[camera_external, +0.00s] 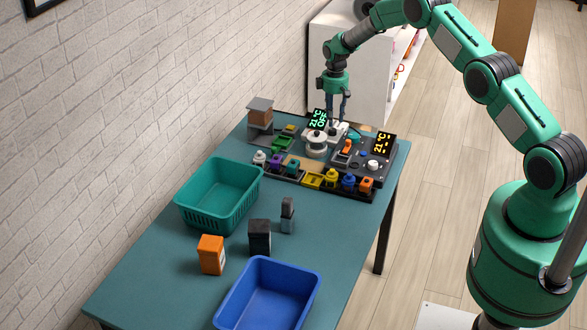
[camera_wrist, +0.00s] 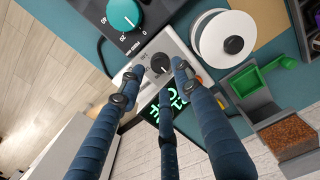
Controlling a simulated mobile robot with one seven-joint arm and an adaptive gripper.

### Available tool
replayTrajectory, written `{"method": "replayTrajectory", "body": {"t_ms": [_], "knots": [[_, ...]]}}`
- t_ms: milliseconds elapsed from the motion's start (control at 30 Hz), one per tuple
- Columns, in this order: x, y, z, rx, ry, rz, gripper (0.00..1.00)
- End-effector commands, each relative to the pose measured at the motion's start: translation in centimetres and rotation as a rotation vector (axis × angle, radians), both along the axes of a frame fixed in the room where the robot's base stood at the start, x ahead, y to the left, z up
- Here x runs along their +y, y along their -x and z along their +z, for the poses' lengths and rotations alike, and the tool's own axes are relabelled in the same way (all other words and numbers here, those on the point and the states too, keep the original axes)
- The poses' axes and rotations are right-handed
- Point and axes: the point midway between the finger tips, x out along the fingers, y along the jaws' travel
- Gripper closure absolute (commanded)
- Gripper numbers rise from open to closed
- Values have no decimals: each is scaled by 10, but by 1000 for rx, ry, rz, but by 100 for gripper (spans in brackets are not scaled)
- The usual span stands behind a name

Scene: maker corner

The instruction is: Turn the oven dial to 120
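A small black dial (camera_wrist: 160,63) with a pale pointer mark sits on a pale grey box (camera_wrist: 148,58) in the wrist view. My gripper (camera_wrist: 157,69) is over it, with fingertips apart on either side and visible gaps to the dial; I cannot tell its height above it. A green display (camera_external: 318,118) by this box reads 21°C OFF in the external view; in the wrist view my fingers partly cover it. In the external view my gripper (camera_external: 336,117) points down at the table's far end. Which dial is the oven's is not labelled legibly.
A teal dial (camera_wrist: 123,14) with a number scale is close by. A white spool (camera_wrist: 222,40) stands beside the grey box. An orange display (camera_external: 382,143) reads 21°C. Small coloured parts line the panel's front. A green basket (camera_external: 192,211) and blue bin (camera_external: 232,312) are nearer.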

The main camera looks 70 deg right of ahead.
Motion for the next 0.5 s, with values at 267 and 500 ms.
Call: {"method": "replayTrajectory", "body": {"t_ms": [267,500], "knots": [[0,0,-36,0,0,0,66],[0,0,-49,0,0,0,66]]}}
